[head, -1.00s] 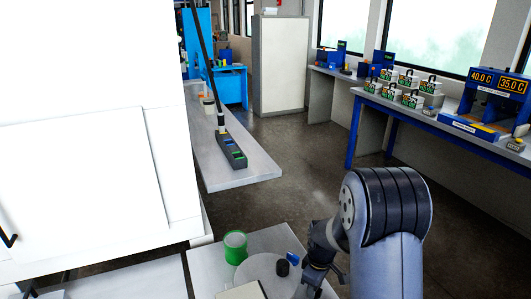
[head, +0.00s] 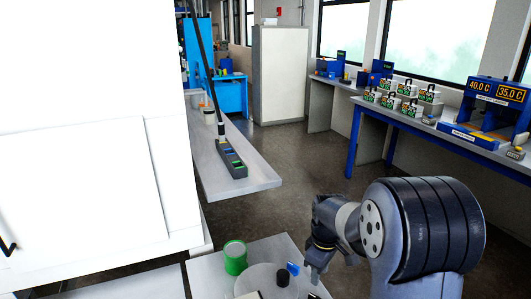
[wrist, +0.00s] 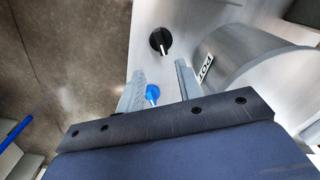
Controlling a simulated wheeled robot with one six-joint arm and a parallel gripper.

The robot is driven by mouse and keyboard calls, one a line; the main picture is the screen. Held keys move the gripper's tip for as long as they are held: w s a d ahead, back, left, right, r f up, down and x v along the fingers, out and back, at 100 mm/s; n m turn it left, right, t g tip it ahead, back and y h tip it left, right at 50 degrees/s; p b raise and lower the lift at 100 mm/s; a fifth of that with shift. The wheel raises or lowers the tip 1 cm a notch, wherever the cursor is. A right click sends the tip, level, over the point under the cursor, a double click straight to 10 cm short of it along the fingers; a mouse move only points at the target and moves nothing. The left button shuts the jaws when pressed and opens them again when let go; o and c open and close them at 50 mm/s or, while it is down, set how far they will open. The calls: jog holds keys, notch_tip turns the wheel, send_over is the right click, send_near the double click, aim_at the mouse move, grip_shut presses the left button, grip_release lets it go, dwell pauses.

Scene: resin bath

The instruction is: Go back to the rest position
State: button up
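My gripper (head: 318,268) is above the right edge of the grey bench in front of me. In the wrist view my gripper (wrist: 158,88) has its two pale fingers apart with no held object visible. A blue knob (wrist: 152,94) shows in the gap between them, and it also shows in the head view (head: 293,268) just left of the gripper. A black knob (wrist: 160,41) sits beyond the fingertips. A round grey pot (wrist: 245,55) with a label reading POT is to the right.
A green-sided cup (head: 235,258) stands on the near bench (head: 205,272). A white cabinet (head: 85,190) fills the left. A long grey counter (head: 255,178) holds a dark block with coloured slots. Several labelled boxes (head: 408,90) stand on the right bench. Open floor lies between.

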aim_at(316, 297)
notch_tip(316, 297, down, 11)
jog(key=shift+s+f, duration=0.1)
jog(key=shift+s, duration=0.05)
jog(key=shift+r+n, duration=0.25)
jog(key=shift+n, duration=0.15)
jog(key=n+p, duration=0.1)
jog(key=n, duration=0.2)
jog(key=n+p, duration=0.2)
jog(key=n, duration=0.2)
jog(key=shift+n+p, duration=0.8)
jog(key=shift+n, duration=0.6)
